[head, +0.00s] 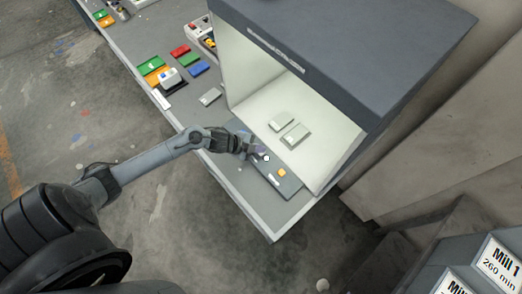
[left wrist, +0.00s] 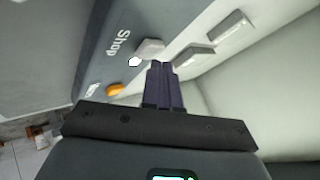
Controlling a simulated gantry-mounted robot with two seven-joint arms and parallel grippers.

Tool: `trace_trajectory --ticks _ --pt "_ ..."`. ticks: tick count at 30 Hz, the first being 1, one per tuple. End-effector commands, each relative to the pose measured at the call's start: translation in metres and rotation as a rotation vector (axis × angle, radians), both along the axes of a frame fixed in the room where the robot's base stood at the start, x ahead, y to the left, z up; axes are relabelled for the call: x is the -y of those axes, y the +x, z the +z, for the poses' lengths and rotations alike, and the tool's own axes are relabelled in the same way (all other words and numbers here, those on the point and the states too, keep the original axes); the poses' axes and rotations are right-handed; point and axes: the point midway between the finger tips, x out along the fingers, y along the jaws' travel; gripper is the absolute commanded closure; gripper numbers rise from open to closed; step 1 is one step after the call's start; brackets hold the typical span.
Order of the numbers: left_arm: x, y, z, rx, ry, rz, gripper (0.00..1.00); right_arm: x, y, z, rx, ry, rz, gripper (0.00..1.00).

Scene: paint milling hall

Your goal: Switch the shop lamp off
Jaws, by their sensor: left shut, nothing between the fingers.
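A dark grey control panel (head: 288,185) lies on the bench's front edge, at the mouth of a light booth. In the left wrist view the panel (left wrist: 92,62) carries the word "Shop", a pale grey switch or knob (left wrist: 150,47), a white dot and an orange round piece (left wrist: 115,90). The orange piece also shows in the head view (head: 281,172). My left gripper (head: 256,153) is shut and empty over the panel's far end. In the wrist view its fingertips (left wrist: 160,66) are close beside the pale knob; contact cannot be told. My right gripper is not in view.
The grey booth (head: 345,45) stands over the panel, with two pale blocks (head: 294,135) inside. Red, green, blue and orange cards (head: 156,65) lie farther left on the bench (head: 240,192). Mill signs (head: 497,262) stand at the lower right.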

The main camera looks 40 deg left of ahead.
Motion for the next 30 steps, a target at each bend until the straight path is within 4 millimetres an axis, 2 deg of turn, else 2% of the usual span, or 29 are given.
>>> trace_trajectory --ticks 18,30 --pt "0.0 0.0 -0.007 0.0 0.0 0.0 1.0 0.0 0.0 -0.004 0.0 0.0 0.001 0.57" --pt "0.0 0.0 0.003 0.0 0.0 0.0 1.0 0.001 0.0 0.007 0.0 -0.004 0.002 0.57"
